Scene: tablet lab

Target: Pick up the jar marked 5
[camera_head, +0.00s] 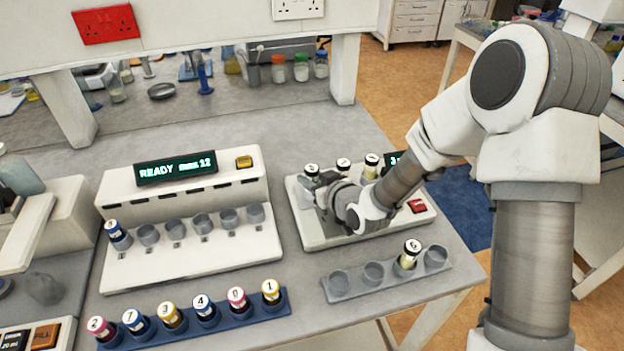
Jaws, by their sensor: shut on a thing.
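My gripper (322,192) is low over the white device on the right side of the bench. It is shut on a black-capped jar (311,172) at the left of that device. The number on this cap is too small to read surely, and the gripper hides the jar's lower part. I cannot make out a clear 5 on any cap.
A blue rack (258,314) in front holds several numbered jars. A grey rack (355,292) holds one jar marked 6 (408,256). A white station (200,262) reading "READY max 12" has one jar (117,235) at its left end. Bare bench lies between them.

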